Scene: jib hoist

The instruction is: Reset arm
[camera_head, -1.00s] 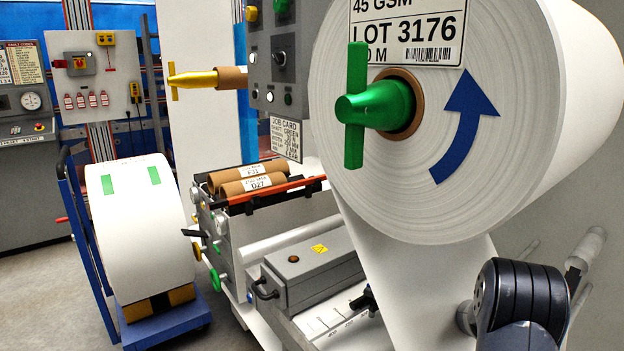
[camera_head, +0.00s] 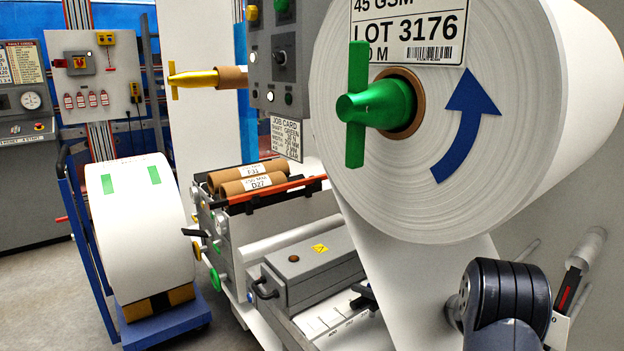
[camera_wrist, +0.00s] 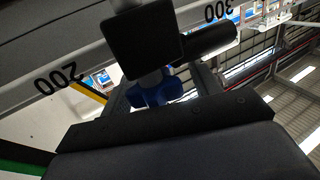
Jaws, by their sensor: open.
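My arm (camera_head: 505,300) shows at the lower right in the head view as a dark, ribbed joint, in front of the white web and below the large roll. In the wrist view a broad dark body fills the bottom and seems to be my gripper (camera_wrist: 175,135). It is open; I cannot make out its fingertips, and nothing shows held in it. Beyond it is a black block with a short cylinder (camera_wrist: 145,45), near a ruler (camera_wrist: 70,78) marked 200 and 300. A blue part (camera_wrist: 155,92) sits just below the block.
A large white roll (camera_head: 430,190) with a green-handled shaft (camera_head: 380,105) hangs close above my arm. A grey box (camera_head: 305,270) and cardboard cores (camera_head: 250,180) lie left of the web. A white roll (camera_head: 140,235) on a blue cart (camera_head: 170,328) stands farther left. Floor shows at far left.

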